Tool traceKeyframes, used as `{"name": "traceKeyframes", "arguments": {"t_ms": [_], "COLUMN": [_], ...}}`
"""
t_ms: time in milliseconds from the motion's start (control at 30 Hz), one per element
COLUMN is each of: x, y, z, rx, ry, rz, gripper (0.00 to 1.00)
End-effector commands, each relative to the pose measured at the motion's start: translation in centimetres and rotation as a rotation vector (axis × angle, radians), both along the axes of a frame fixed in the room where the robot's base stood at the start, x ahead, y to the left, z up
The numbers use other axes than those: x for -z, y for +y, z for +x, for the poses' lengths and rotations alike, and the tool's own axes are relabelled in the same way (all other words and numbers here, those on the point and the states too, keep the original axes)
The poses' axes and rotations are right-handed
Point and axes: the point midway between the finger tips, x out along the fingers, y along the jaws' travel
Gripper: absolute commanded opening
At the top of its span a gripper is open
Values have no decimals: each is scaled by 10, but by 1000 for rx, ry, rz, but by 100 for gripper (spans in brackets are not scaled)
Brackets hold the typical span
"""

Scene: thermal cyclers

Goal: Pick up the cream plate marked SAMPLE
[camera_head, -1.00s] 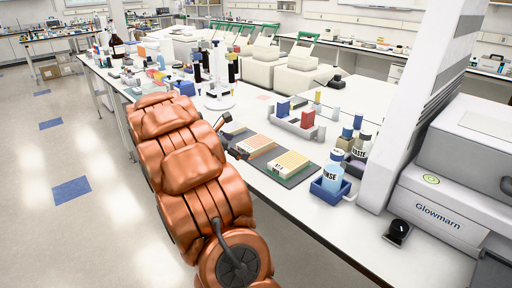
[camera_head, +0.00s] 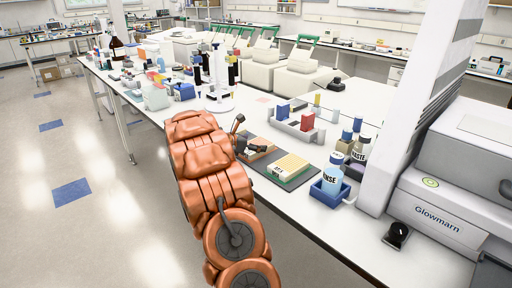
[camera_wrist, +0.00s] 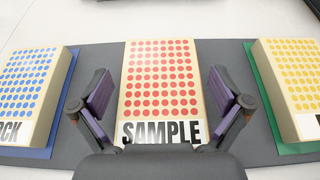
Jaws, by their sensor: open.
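The cream plate marked SAMPLE (camera_wrist: 161,80) has rows of red dots and lies in the middle of a dark grey mat (camera_wrist: 215,56) in the wrist view. My gripper (camera_wrist: 163,97) is open, with one purple-padded finger on each side of this plate. In the head view my gripper (camera_head: 240,143) is over the mat, and my arm hides part of the plates there.
A blue-dotted plate (camera_wrist: 27,80) on a blue base is to the left, and a yellow-dotted plate (camera_wrist: 290,80) on a green base is to the right. A blue rack with a RINSE bottle (camera_head: 332,180) and a rack with red and blue items (camera_head: 294,124) stand nearby.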

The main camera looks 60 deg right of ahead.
Motion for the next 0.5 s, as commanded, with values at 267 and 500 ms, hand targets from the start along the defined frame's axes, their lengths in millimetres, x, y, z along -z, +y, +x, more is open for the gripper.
{"name": "traceKeyframes", "arguments": {"t_ms": [267, 500], "x": [12, 11], "y": [-24, -24], "z": [-8, -7], "rx": [0, 1], "ry": [2, 1], "rz": [2, 0], "gripper": [100, 94]}}
